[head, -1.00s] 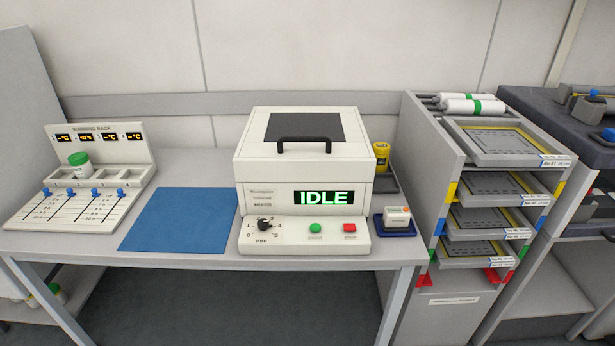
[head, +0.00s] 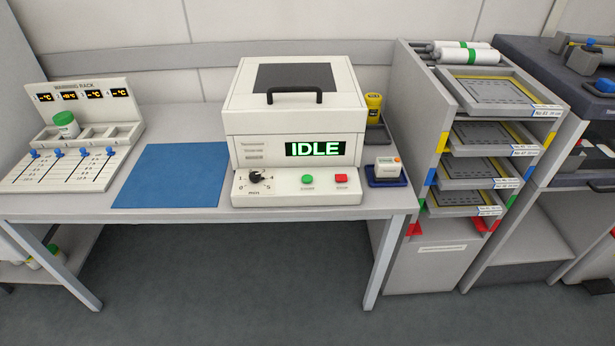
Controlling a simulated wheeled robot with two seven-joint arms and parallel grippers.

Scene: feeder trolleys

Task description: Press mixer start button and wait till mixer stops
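The mixer (head: 240,122) is a white box on the table with a dark lid window and a black handle, its lid shut. Its display (head: 315,148) reads IDLE in green. On the sloped front panel are a black dial (head: 257,177) at the left, a green button (head: 307,179) in the middle and a red button (head: 341,179) at the right. The small labels under the buttons are too blurred to read. Neither of my grippers shows in the head view.
A warming rack (head: 85,105) with a green-lidded jar (head: 66,125) stands at the left. A blue mat (head: 170,177) lies beside the mixer. A yellow jar (head: 373,106) and a small box on a blue tray (head: 387,182) are at its right. A tray trolley (head: 440,262) stands further right.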

